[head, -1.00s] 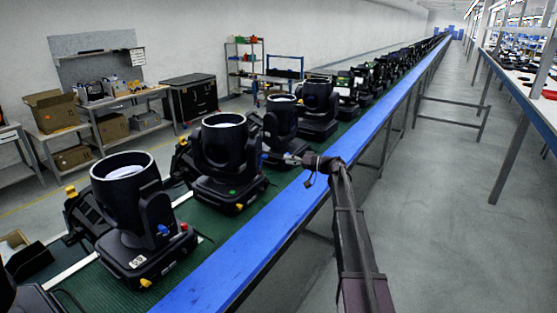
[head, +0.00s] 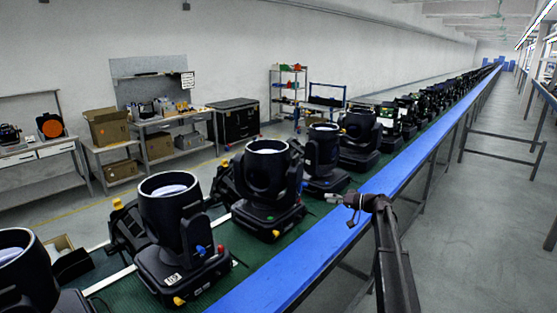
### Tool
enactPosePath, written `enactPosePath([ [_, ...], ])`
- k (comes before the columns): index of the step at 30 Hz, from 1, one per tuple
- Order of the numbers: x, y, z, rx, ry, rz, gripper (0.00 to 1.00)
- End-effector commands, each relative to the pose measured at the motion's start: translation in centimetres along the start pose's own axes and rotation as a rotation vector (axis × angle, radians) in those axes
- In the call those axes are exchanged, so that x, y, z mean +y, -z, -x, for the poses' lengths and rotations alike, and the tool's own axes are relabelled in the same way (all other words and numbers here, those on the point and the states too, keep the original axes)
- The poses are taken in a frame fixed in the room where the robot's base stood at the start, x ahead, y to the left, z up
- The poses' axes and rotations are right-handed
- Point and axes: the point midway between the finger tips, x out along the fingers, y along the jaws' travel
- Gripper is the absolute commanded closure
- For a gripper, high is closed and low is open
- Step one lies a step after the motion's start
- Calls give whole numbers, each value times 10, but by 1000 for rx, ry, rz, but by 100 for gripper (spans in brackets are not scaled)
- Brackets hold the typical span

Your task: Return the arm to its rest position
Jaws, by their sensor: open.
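My gripper (head: 334,197) is at the end of my arm, which reaches up from the lower right of the head view. It is small in the picture, over the near edge of the conveyor, beside the blue rail (head: 385,180). It is open and I see nothing held in it. Another par can (head: 322,160) stands just behind the gripper. I cannot tell the exact gap between them.
More par cans (head: 178,235) stand in a row along the belt, from near left to far right. Workbenches (head: 165,122) and a black cabinet (head: 237,122) stand along the wall.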

Motion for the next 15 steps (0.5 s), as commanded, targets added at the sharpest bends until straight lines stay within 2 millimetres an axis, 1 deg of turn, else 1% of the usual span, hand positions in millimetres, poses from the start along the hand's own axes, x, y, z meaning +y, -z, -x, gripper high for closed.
enactPosePath([
  [1,-8,-20,-6,-36,-20,-10,41],
  [2,-11,-31,-9,-60,-36,-17,41],
  [5,-20,-71,-20,-150,-103,-44,41],
  [6,-23,-88,-23,-189,-134,-55,41],
  [8,-29,-115,-27,-248,-185,-73,41],
  [9,-32,-133,-29,-287,-220,-85,41],
  [11,-38,-159,-30,-343,-275,-101,41],
  [12,-41,-176,-30,-379,-313,-112,41],
  [14,-46,-200,-29,-430,-372,-126,41],
  [15,-50,-216,-27,-463,-412,-135,41],
])
